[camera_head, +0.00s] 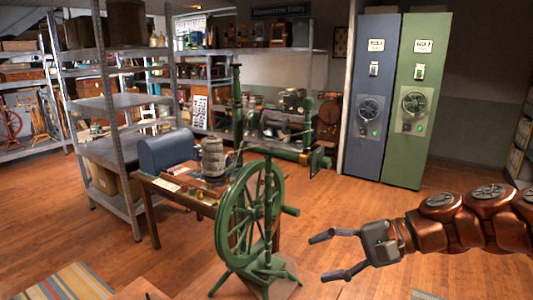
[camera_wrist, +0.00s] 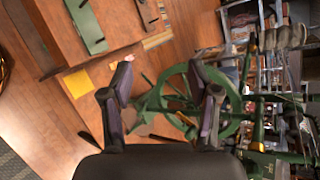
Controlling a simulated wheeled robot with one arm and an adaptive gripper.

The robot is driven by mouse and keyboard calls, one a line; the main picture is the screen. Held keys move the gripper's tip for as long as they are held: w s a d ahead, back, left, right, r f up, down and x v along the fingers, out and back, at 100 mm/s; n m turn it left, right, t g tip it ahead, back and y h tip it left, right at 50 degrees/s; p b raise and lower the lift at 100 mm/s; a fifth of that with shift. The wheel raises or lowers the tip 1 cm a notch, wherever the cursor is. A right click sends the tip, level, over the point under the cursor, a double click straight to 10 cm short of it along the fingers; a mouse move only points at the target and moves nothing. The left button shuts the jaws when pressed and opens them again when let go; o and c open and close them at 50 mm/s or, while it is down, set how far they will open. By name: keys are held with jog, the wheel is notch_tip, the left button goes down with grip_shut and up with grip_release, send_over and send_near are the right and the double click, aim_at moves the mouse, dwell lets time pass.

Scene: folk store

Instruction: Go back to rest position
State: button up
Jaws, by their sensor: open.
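My gripper (camera_head: 335,255) is at the lower right of the head view, at the end of my copper-coloured arm. Its two fingers are spread apart and nothing is between them. It hangs in free air to the right of a green spinning wheel (camera_head: 221,222). In the wrist view, my gripper (camera_wrist: 163,98) also shows open and empty. The green spinning wheel (camera_wrist: 232,128) appears beyond the fingers there, partly hidden by them.
A wooden table (camera_head: 151,193) with a blue domed box (camera_head: 166,150) stands behind the wheel. Blue (camera_head: 371,90) and green (camera_head: 421,95) cabinets stand at the back right. Metal shelves (camera_head: 107,103) line the left. Wooden floor is open at the centre right.

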jog(key=s+a+f+n+g+h, duration=0.2)
jog(key=s+f+n+g+h, duration=0.4)
jog(key=s+f, duration=0.6)
jog(key=s+d+f+n+t+h, duration=0.1)
jog(key=s+d+f+n+h, duration=0.1)
jog(key=s+d+h, duration=0.4)
jog(key=s+d+f, duration=0.1)
jog(key=s+d, duration=0.2)
jog(key=s, duration=0.2)
jog(key=shift+t, duration=0.4)
